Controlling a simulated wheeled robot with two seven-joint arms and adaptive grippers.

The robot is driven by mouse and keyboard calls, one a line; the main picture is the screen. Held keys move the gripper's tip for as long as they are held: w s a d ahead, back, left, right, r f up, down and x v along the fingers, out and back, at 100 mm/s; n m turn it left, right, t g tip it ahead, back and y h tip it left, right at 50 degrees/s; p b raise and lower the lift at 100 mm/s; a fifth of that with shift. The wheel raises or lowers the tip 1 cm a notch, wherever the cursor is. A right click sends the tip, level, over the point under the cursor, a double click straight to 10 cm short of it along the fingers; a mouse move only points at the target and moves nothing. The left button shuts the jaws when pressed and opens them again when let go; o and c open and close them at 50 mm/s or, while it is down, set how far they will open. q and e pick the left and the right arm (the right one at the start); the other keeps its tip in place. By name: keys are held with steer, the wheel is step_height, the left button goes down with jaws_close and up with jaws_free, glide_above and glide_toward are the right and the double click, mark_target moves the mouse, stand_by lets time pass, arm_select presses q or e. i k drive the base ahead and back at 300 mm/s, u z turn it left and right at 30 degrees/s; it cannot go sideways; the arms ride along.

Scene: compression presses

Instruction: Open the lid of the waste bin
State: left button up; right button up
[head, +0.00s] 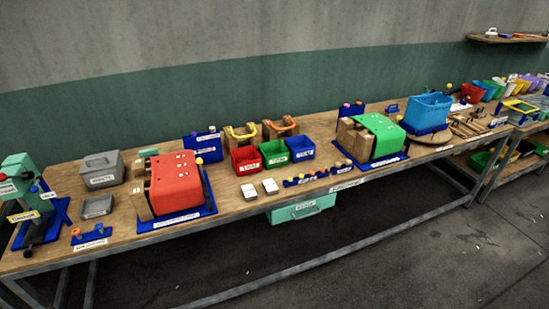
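A grey box (90,172) with what looks like a handled lid on top stands on the left part of the long wooden table. It looks like the waste bin, but its white label is too small to read. The top looks closed. Neither of my grippers is in the head view, so I cannot see their state or where they are relative to the box.
A red-covered press (176,183) stands right of the box, a shallow grey tray (97,207) in front, and a teal device (20,172) to the left. A green-covered press (380,135) is farther right. The floor (400,260) in front looks clear.

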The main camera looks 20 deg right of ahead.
mark_target(99, 158)
steer(key=u, duration=0.05)
steer(key=i, duration=1.6)
steer(key=u, duration=0.65)
